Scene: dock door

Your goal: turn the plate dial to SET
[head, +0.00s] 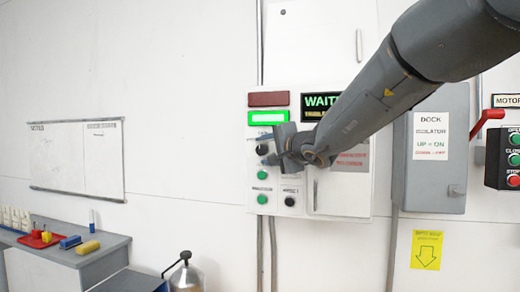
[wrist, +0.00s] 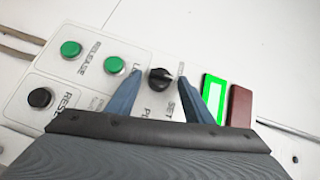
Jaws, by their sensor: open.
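The plate dial, a black round knob (wrist: 160,78), sits on the white control panel between two blue fingers in the wrist view. A "SET" label (wrist: 169,107) is printed beside it, and another label is partly covered by the left finger. I cannot tell for sure which mark the knob points at. My gripper (wrist: 159,82) is open, with one finger on either side of the knob; whether they touch it is unclear. In the head view my gripper (head: 269,156) is at the panel, beside the dark knob (head: 262,149), which it partly hides.
Green buttons (wrist: 116,65) and a black button (wrist: 40,98) are near the dial. A lit green lamp (head: 268,118) sits under a dark red one (head: 268,99). A "WAIT" display (head: 321,100) is partly behind my arm. The isolator box (head: 437,180) has a red lever (head: 487,119).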

